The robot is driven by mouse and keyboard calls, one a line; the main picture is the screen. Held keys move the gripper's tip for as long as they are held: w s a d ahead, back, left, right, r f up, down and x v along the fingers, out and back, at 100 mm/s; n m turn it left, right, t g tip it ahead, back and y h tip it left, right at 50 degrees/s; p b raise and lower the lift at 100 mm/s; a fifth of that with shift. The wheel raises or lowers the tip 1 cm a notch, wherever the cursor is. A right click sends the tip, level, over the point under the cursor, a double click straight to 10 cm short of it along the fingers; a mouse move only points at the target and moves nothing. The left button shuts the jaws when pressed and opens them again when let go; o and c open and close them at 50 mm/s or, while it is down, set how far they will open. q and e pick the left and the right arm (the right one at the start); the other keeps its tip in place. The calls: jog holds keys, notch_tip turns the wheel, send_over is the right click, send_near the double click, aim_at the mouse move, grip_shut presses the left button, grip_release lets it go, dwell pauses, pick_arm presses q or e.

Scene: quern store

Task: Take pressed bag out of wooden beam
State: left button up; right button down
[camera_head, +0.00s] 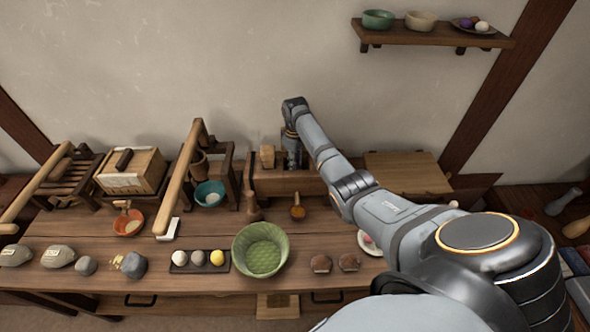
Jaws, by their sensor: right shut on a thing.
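A long pale wooden beam (180,177) slopes forward from a dark press frame (229,160), with a small wooden cylinder beneath its far end. A second wooden beam (38,185) slopes from a slatted frame at the left. I cannot make out the pressed bag in either one. My right gripper (293,163) points down at the back of the bench, right of the press frame and over a low wooden box (300,183). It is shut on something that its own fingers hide. My left gripper is not in view.
A teal bowl (209,194) sits at the press. A small wooden block (267,157) is just left of my right gripper.

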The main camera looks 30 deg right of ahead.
notch_tip(320, 180, up, 10)
jog(key=b, duration=0.1)
